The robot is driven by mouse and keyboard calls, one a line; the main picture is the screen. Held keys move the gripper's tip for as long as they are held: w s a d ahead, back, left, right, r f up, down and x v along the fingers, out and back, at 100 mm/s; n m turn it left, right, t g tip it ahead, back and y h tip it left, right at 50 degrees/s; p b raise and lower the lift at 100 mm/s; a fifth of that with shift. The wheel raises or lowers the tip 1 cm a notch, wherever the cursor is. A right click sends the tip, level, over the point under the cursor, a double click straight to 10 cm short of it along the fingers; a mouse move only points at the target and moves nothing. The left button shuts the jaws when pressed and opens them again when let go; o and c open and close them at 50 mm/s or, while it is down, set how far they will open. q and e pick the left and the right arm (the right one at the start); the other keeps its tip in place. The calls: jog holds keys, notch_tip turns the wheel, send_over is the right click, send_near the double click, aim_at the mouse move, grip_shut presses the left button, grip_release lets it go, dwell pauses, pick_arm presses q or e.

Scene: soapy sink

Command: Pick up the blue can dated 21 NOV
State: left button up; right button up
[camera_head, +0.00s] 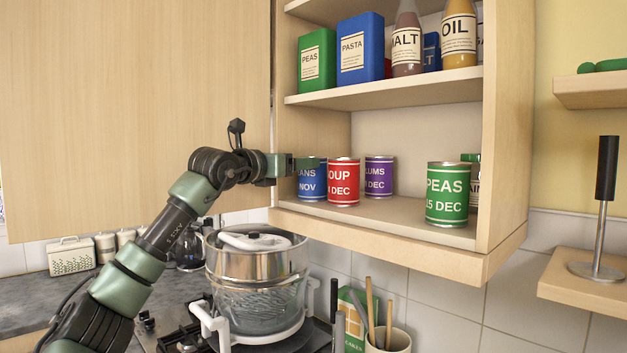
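The blue can (312,184) stands upright on the lower shelf of the open cupboard, at the left end of the cans. Its label is partly covered; I can read "ANS" and "NOV", but the day number is hidden. My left gripper (306,163) reaches in from the left, with a finger in front of the can's upper left part. I cannot tell whether it touches the can or how far its fingers are apart. My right gripper is not in view.
A red soup can (343,182) stands close to the right of the blue can. A purple can (379,177) is behind, and a green peas can (447,194) is further right. The cupboard door (130,100) is at the left.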

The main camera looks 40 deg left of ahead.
pick_arm(q)
jog(key=w+p, duration=0.1)
jog(key=w, duration=0.1)
jog(key=w+p, duration=0.2)
jog(key=shift+w+a, duration=0.2)
jog(key=shift+w, duration=0.15)
jog(key=shift+w+f, duration=0.15)
jog(key=shift+w, duration=0.15)
jog(key=shift+s, duration=0.1)
grip_shut()
